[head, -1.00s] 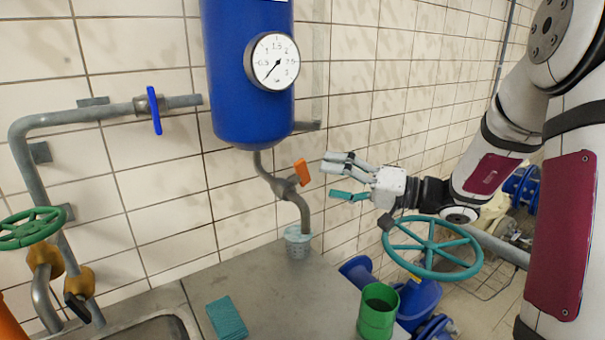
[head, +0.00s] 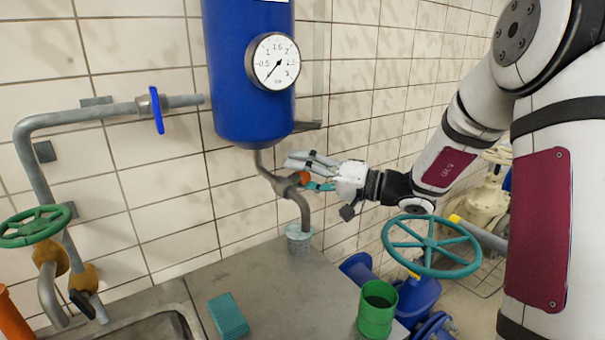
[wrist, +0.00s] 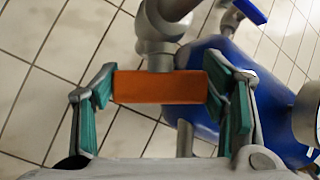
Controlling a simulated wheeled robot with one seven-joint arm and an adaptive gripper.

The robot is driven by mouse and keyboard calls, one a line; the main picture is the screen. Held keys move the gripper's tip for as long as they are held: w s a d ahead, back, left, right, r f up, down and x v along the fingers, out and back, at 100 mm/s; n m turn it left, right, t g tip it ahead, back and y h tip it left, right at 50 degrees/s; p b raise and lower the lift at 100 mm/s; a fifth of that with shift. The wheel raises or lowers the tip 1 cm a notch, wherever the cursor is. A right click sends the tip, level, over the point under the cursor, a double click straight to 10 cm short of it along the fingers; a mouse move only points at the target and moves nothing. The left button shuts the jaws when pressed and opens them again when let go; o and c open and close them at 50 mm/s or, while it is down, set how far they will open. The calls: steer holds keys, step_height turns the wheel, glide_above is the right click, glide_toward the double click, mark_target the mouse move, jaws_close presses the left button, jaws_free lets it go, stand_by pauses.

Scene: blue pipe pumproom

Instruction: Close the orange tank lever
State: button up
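The orange tank lever (head: 303,178) sits on the grey valve in the bent pipe (head: 267,172) under the blue tank (head: 250,80). In the head view my gripper (head: 303,173) is at the lever, and its fingers partly hide it. In the wrist view the orange lever (wrist: 160,87) lies crosswise between the two teal finger pads of my gripper (wrist: 161,84). The fingers are spread wide, one at each end of the lever. The pads are very close to its ends; I cannot tell whether they touch.
A green cup (head: 377,310) and a teal sponge (head: 228,316) are on the grey counter (head: 275,290). A teal handwheel (head: 431,247) stands below my arm. A blue-handled valve (head: 156,110) is on the left pipe. The tiled wall is close behind the lever.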

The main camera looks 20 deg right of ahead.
steer(key=shift+c, duration=0.7)
steer(key=shift+a+r+m+h, duration=0.1)
steer(key=shift+m+h, duration=0.3)
steer(key=shift+h, duration=0.2)
steer(key=shift+m+h+p, duration=0.35)
steer(key=shift+m+h, duration=0.45)
steer(key=o, duration=1.2)
steer(key=shift+c, duration=0.2)
steer(key=v, duration=1.2)
